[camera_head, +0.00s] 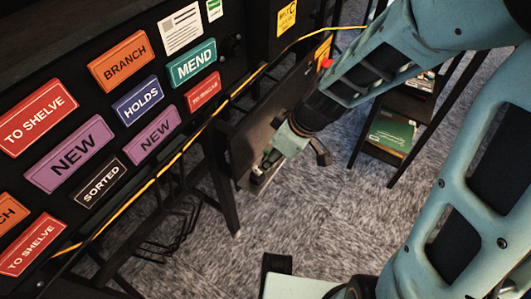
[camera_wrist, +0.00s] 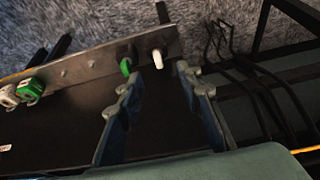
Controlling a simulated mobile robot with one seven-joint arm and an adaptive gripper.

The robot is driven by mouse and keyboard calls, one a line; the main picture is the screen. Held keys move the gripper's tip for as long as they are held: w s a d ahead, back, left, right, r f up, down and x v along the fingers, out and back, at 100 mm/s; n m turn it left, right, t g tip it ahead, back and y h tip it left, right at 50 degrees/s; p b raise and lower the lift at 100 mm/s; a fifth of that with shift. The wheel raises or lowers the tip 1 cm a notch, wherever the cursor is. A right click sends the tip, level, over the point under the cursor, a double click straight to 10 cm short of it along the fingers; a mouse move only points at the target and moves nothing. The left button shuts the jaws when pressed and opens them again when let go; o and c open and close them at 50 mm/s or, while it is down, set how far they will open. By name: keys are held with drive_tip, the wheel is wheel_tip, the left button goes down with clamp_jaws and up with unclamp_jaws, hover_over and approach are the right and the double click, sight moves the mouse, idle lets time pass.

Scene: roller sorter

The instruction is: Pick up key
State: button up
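No plain key shape is clear. In the wrist view, small tag-like pieces sit along a metal strip (camera_wrist: 85,66) on a dark panel. A green piece (camera_wrist: 125,66) and a white piece (camera_wrist: 157,59) are by the fingertips, and a green-and-white pair (camera_wrist: 30,90) is at the far left. I cannot tell which is the key. My gripper (camera_wrist: 160,76) is open, its fingers apart, with the white piece just beyond the gap and the green one by the left fingertip. In the head view my gripper is at the dark panel (camera_head: 250,130), its fingertips partly hidden.
A dark sorter frame with coloured labels, such as MEND (camera_head: 190,63), fills the left of the head view. A yellow cable (camera_head: 170,163) runs along its edge. A dark shelf stand with a green book (camera_head: 392,132) is behind. Grey carpet (camera_head: 310,215) lies open below.

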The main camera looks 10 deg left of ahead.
drive_tip(key=b, duration=0.1)
hover_over(257, 173)
drive_tip(key=s+d, duration=0.1)
drive_tip(key=d, duration=0.1)
wheel_tip(257, 173, down, 5)
drive_tip(key=shift+w+b+x, duration=0.25)
drive_tip(key=shift+b+x, duration=0.05)
drive_tip(key=shift+x, duration=1)
drive_tip(key=shift+w+b+x, duration=0.2)
drive_tip(key=shift+b+x, duration=0.1)
drive_tip(key=shift+x, duration=1)
drive_tip(key=shift+a+r, duration=0.15)
clamp_jaws()
